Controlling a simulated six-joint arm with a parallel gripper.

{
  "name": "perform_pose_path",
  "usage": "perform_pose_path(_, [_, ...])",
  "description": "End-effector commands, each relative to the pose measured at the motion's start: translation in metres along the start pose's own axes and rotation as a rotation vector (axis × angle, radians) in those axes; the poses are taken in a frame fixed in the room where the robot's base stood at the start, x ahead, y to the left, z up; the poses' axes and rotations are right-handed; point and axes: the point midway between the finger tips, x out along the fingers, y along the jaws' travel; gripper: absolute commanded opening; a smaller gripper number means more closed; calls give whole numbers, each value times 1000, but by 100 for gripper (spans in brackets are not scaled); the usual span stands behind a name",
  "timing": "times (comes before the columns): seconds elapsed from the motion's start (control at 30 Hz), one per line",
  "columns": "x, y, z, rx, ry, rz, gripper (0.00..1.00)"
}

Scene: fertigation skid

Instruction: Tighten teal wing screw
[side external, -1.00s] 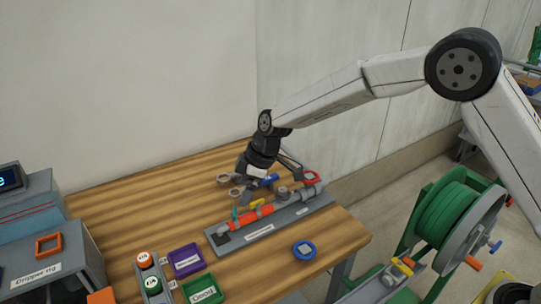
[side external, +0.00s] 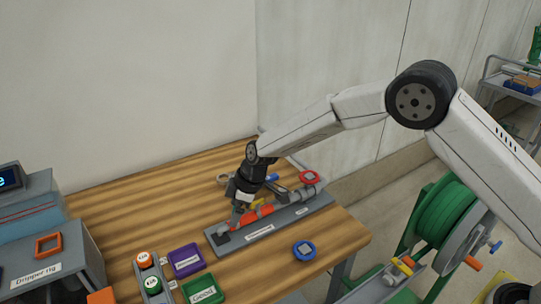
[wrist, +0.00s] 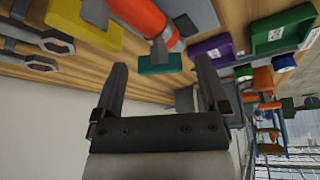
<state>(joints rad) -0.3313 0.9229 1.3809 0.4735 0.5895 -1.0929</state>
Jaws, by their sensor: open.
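The teal wing screw (wrist: 160,64) is at the end of the orange-red pipe section (wrist: 145,18) in the wrist view. My gripper (wrist: 162,66) is open and empty, with one finger to each side of the teal screw in that picture. I cannot tell if the screw is between the fingers in depth. In the side external view my gripper (side external: 238,212) is low over the left end of the pipe assembly and hides the teal screw. A yellow wing screw (side external: 257,204) is further right on the same pipe, and shows large in the wrist view (wrist: 85,25).
The grey base strip (side external: 275,226) holds the pipe. A red ring (side external: 309,176) and a blue ring (side external: 304,250) lie near it. The wood behind is mostly clear.

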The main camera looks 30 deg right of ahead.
Motion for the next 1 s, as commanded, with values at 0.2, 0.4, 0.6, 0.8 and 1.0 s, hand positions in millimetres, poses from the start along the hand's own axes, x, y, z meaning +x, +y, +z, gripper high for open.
perform_pose_path(0.2, [3, 0, 0, 0, 0, 0, 94])
perform_pose_path(0.4, [2, 0, 0, 0, 0, 0, 72])
perform_pose_path(0.6, [2, 0, 0, 0, 0, 0, 8])
perform_pose_path(0.8, [2, 0, 0, 3, 0, 1, 0])
perform_pose_path(1.0, [2, 0, 0, 30, 0, 12, 0])
